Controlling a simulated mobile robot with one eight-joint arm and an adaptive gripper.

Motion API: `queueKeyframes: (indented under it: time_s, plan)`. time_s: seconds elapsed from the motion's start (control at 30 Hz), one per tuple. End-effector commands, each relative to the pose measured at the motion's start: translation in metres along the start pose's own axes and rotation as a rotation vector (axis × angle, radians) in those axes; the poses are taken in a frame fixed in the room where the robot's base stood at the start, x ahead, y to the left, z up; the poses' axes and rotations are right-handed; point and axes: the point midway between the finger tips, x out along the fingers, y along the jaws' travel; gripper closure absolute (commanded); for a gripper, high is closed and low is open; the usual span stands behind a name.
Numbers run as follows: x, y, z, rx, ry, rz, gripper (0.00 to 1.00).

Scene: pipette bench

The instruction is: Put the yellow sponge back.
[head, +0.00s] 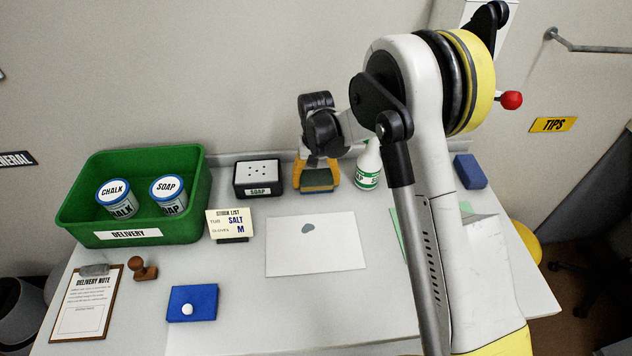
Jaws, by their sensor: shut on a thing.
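My gripper (318,182) points down at the back of the bench, in the middle of the head view. Its orange fingers are shut on the yellow sponge (318,190), which shows a dark green face and a yellow edge between them. I cannot tell whether the sponge touches the bench. A black holder with a white, dotted top, labelled SOAP (258,191), stands just left of the gripper. A white bottle with a green label (368,170) stands close on the right.
A green DELIVERY crate (190,218) holds two tins at the left. A stock list card (230,222) and a white sheet with a grey spot (315,256) are in front. A blue block (470,171) lies at the back right. My arm covers part of the bench's right side.

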Motion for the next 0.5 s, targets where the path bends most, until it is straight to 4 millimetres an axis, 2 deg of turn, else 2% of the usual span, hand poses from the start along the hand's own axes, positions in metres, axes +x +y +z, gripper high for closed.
queueKeyframes:
  time_s: [0.1, 0.13, 0.2, 0.5]
  plan:
    - [0.0039, 0.0000, 0.0000, 0.000, 0.000, 0.000, 0.51]
    - [0.0041, 0.0000, -0.0001, 0.000, 0.000, 0.000, 0.14]
    - [0.0031, 0.0000, -0.0001, 0.000, 0.000, 0.000, 0.00]
    - [-0.0035, 0.0000, 0.0000, 0.000, 0.000, 0.000, 0.00]
